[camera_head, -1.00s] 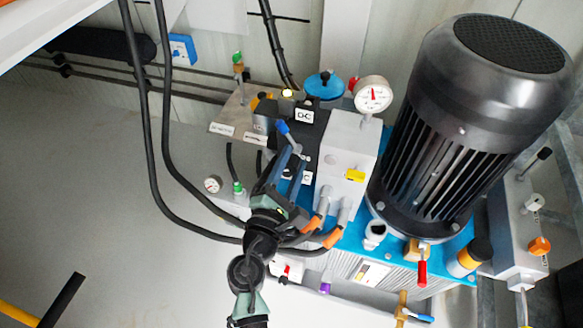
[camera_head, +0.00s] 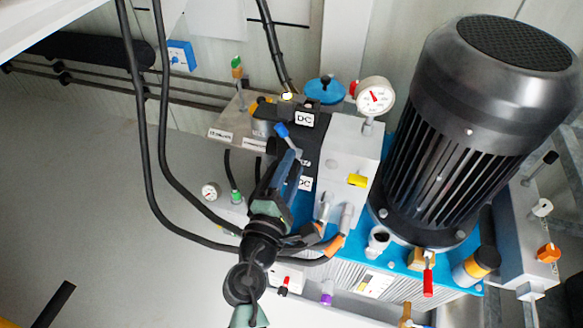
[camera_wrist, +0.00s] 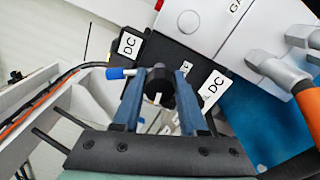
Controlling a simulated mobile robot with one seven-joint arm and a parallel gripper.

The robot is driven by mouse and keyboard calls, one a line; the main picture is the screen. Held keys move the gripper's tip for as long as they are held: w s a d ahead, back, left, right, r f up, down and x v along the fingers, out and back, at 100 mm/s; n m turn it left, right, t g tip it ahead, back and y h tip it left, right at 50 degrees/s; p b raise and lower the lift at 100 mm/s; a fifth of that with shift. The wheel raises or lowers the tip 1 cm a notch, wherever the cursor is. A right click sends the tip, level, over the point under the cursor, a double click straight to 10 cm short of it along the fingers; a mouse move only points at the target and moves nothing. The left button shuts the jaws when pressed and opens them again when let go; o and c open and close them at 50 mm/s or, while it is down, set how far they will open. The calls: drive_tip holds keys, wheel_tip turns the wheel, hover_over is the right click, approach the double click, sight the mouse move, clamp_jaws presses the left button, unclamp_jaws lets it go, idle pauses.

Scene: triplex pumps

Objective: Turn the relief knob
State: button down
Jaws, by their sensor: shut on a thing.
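A round black knob (camera_wrist: 158,84) sits on the dark valve block (camera_head: 318,135), between my gripper's fingers. A lever with a blue grip (camera_wrist: 118,73) sticks out to its left in the wrist view, and this blue grip also shows in the head view (camera_head: 281,130). I cannot read a label that names the knob as the relief knob. My gripper (camera_wrist: 157,75) is shut on the black knob, one blue finger on each side. In the head view my gripper (camera_head: 288,158) reaches up to the block from below and hides most of the knob.
A large black motor (camera_head: 470,130) stands to the right. A pressure gauge (camera_head: 375,96) tops the grey block beside my gripper. Black hoses (camera_head: 150,150) hang at the left, and hose fittings (camera_head: 345,215) lie close to my wrist. The floor at lower left is open.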

drive_tip(key=shift+c, duration=2.2)
unclamp_jaws()
drive_tip(key=shift+s, duration=0.15)
drive_tip(key=p+v, duration=0.1)
drive_tip(key=v, duration=1.1)
drive_tip(key=shift+s+p, duration=0.35)
drive_tip(key=shift+p, duration=0.05)
drive_tip(key=shift+a, duration=0.15)
